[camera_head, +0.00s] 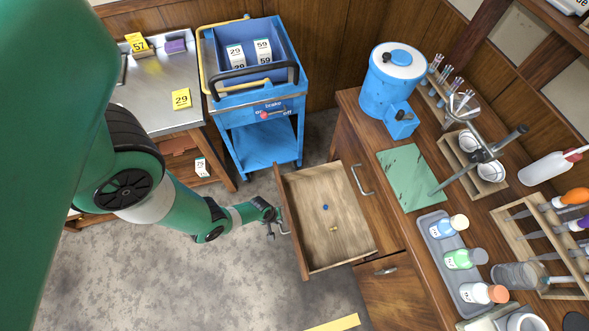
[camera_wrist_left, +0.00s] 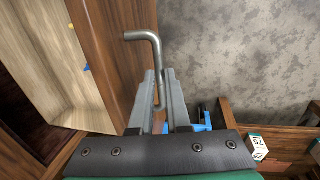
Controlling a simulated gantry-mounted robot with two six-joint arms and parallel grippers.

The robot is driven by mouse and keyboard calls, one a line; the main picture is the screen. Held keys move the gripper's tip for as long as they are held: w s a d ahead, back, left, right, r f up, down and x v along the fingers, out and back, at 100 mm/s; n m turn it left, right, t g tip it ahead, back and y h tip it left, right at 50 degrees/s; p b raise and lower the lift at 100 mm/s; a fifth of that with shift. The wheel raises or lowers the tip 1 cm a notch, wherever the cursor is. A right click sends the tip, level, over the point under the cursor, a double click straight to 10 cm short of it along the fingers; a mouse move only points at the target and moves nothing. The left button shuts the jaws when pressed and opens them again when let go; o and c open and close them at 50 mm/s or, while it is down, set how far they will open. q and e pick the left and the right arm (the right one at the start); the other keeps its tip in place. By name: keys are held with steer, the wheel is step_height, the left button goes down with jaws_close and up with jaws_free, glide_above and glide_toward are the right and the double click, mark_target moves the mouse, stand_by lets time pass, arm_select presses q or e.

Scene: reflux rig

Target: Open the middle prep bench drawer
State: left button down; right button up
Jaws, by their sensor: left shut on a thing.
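A wooden prep bench drawer (camera_head: 350,240) stands far out from the bench (camera_head: 346,120), with its inside in plain view. A small blue thing (camera_head: 325,207) and a small yellow thing (camera_head: 334,228) lie in it. My left gripper (camera_head: 276,226) is at the drawer's outer front, shut on its metal handle (camera_wrist_left: 153,45). In the left wrist view, the two grey fingers (camera_wrist_left: 160,95) are on either side of the handle bar, and the drawer front (camera_wrist_left: 108,45) is to their left. My right gripper is not in view.
Another handle (camera_head: 361,180) is on the bench front above the open drawer, and a wooden front with a handle (camera_head: 386,270) is beside it. A blue cart (camera_head: 265,145) and a metal-topped table (camera_head: 160,95) stand behind my left arm. Grey floor (camera_head: 225,280) is clear in front.

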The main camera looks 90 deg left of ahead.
arm_select(q)
steer(key=c, duration=0.9)
jaws_free()
steer(key=shift+s+f, duration=0.1)
steer(key=shift+s, duration=0.05)
steer(key=r+p, duration=0.3)
steer(key=s+r+p, duration=0.1)
steer(key=r+p, duration=0.2)
steer(key=r, duration=0.1)
steer(key=s+r+p, duration=0.1)
steer(key=r+p, duration=0.1)
steer(key=r, duration=0.2)
steer(key=shift+d+r+p, duration=0.25)
steer(key=shift+p, duration=0.15)
